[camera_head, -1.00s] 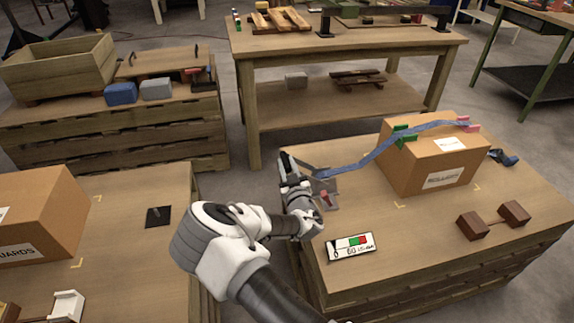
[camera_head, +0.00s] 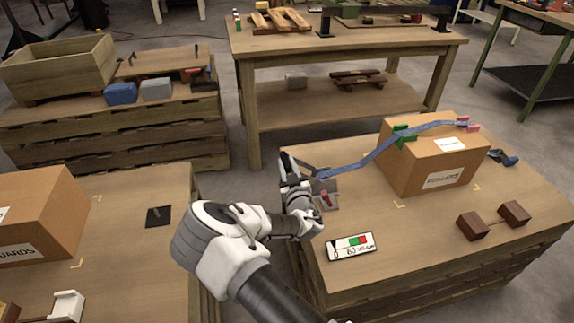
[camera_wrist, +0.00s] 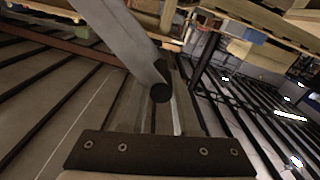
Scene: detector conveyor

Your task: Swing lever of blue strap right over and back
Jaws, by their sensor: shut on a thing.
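The blue strap (camera_head: 357,166) runs over a cardboard box (camera_head: 425,178) and down its left side to a grey ratchet (camera_head: 324,193) with a small red part. A thin grey lever (camera_head: 307,164) slants from the ratchet up and left to my gripper (camera_head: 287,160). My gripper is shut on the lever at the left edge of the pallet table; its fingertips are partly hidden. In the wrist view, a grey bar (camera_wrist: 122,40), seemingly the lever, ends in a dark round piece (camera_wrist: 160,92).
A gauge card (camera_head: 350,246) lies in front of the ratchet. A brown two-block piece (camera_head: 473,225) lies at right and a dark blue piece (camera_head: 503,157) behind the box. Another pallet table with a box (camera_head: 38,215) stands left.

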